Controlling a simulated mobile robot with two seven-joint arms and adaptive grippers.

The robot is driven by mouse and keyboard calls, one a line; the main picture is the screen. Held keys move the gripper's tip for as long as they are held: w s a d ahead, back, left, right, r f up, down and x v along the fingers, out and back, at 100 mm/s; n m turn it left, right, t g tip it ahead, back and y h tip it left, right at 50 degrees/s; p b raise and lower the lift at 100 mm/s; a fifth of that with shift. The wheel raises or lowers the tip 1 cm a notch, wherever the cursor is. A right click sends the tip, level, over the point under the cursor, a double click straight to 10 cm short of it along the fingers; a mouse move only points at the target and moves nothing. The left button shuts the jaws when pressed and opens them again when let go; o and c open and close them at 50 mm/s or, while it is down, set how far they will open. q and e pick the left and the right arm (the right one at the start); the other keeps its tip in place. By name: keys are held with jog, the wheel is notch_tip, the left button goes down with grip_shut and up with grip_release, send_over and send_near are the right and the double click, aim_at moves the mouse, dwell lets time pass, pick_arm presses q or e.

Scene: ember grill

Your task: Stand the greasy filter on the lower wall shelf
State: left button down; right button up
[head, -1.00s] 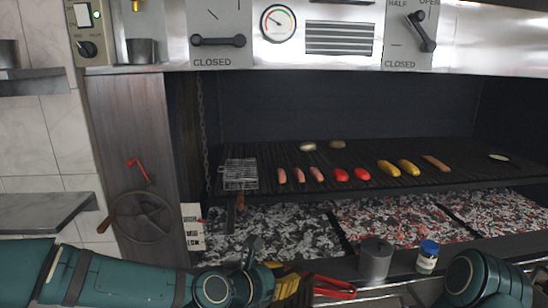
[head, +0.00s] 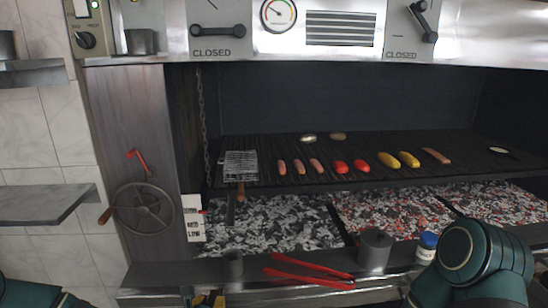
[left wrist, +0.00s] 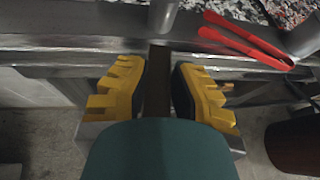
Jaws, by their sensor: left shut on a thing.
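The lower wall shelf (head: 40,205) is a bare grey slab on the tiled wall at the left of the head view. My left gripper (head: 204,300) shows only in part at the bottom edge, in front of the grill ledge. In the left wrist view its yellow-padded fingers (left wrist: 158,92) are shut on a thin dark brown thing (left wrist: 157,80), seen edge-on. It may be the greasy filter, but its face is hidden, so I cannot tell. No filter shows clearly elsewhere. My right arm is at the lower right; its gripper is out of view.
The upper shelf (head: 30,75) holds a grey pot. A handwheel (head: 143,212) sits on the wooden panel between shelf and grill.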

pick_arm(q)
jog(key=shift+s+a+f+n+y, duration=0.2)
jog(key=shift+a+f+y, duration=0.15)
jog(key=shift+a, duration=0.15)
jog(key=shift+s+a+f+n+y, duration=0.2)
jog(key=shift+a+f+y, duration=0.1)
jog(key=shift+a, duration=0.2)
pick_arm(e)
jog(key=shift+w+a+r, duration=0.15)
jog(key=shift+w+r, duration=0.1)
jog(key=shift+w, duration=0.05)
